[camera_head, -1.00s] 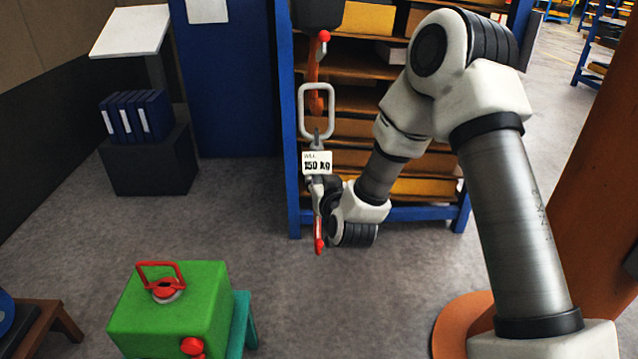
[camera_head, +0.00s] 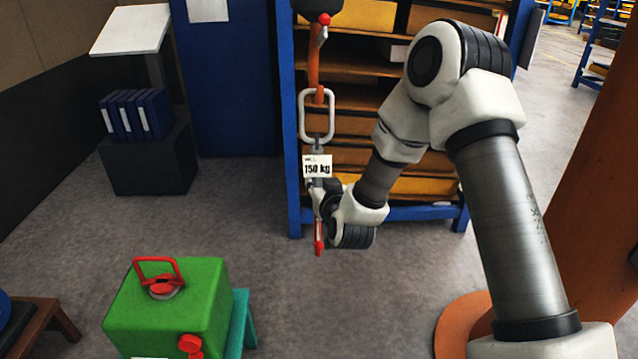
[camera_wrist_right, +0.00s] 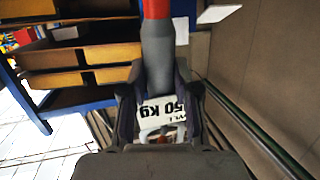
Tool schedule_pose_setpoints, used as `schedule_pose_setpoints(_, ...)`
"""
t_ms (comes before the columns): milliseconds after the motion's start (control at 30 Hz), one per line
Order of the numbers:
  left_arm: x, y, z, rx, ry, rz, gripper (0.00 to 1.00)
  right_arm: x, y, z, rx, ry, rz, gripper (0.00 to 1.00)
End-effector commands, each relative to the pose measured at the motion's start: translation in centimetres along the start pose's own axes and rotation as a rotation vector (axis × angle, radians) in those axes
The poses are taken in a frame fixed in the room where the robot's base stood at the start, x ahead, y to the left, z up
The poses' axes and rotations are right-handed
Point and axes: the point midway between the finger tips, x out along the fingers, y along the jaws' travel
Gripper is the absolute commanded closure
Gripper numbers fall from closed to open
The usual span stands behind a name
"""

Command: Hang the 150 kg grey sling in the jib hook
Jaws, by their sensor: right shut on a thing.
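The grey sling has a pale rounded ring (camera_head: 302,118) at its top, a white 150 kg tag (camera_head: 318,167) below it and a red-tipped lower end (camera_head: 319,246). My right gripper (camera_head: 318,188) is shut on the sling's shank just below the tag and holds it upright. The orange jib hook (camera_head: 314,66) hangs from a dark block, and its lower end overlaps the ring's top bar. I cannot tell whether it bears the ring. In the right wrist view the fingers flank the grey shank (camera_wrist_right: 158,60); the tag partly hides the ring. My left gripper is out of view.
A blue-framed shelf (camera_head: 290,150) with yellow and brown bins stands behind the sling. A green casting (camera_head: 165,310) with a red handle sits on a teal stand at lower left. A brown column (camera_head: 590,190) rises at right. The middle floor is clear.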

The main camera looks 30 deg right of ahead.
Motion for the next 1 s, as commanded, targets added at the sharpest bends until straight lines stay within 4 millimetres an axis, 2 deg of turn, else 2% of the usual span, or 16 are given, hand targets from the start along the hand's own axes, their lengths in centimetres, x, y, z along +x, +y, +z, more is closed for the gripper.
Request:
schedule_pose_setpoints(400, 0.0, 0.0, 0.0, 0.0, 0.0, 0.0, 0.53, 0.0, 0.0, -0.1, 0.0, 0.002, 0.0, 1.0)
schedule_pose_setpoints(433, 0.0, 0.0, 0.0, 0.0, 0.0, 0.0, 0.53, 0.0, 0.0, -0.1, 0.0, 0.002, 0.0, 0.6)
schedule_pose_setpoints(500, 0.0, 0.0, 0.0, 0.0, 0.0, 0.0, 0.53, 0.0, 0.0, -0.1, 0.0, 0.002, 0.0, 0.41)
schedule_pose_setpoints(833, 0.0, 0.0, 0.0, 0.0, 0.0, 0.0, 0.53, -0.3, 0.0, 0.2, 0.0, -0.005, 0.0, 0.41)
schedule_pose_setpoints(1000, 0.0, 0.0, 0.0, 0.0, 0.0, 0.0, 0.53, -3.0, 0.0, 0.1, 0.0, -0.005, 0.0, 0.41)
